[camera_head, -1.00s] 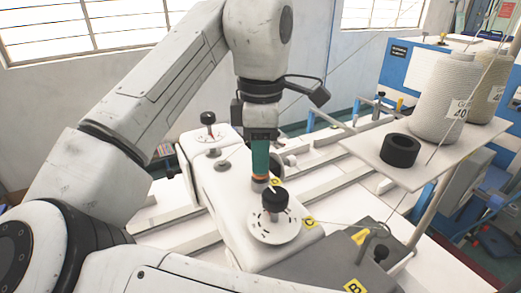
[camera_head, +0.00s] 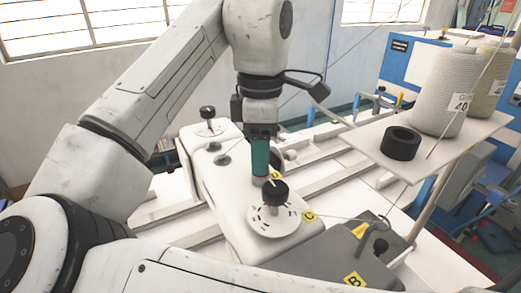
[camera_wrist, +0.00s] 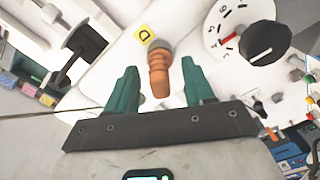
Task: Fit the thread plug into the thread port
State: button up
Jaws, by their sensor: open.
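My gripper (camera_head: 260,170) points down over the white sewing-machine head. Its two teal fingers are open and apart, as the wrist view shows (camera_wrist: 159,68). The thread plug, an orange ribbed peg (camera_wrist: 158,78), stands between the fingers with a visible gap on each side. Its far end meets a grey round collar (camera_wrist: 162,47) beside the yellow D label (camera_wrist: 145,34). I cannot tell whether this collar is the thread port or part of the plug. In the head view the fingers hide the plug. The D label (camera_head: 276,176) shows just right of the fingertips.
A white dial with a black knob (camera_head: 274,192) stands close in front of the fingers, and another black knob (camera_head: 207,112) stands behind left. A shelf (camera_head: 412,170) with thread cones (camera_head: 440,95) and a black ring (camera_head: 400,144) is at right. A thread runs near label C (camera_head: 309,216).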

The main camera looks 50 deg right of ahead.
notch_tip(320, 180, up, 10)
jog(key=shift+r, duration=0.2)
jog(key=shift+f, duration=0.1)
dwell(0.8)
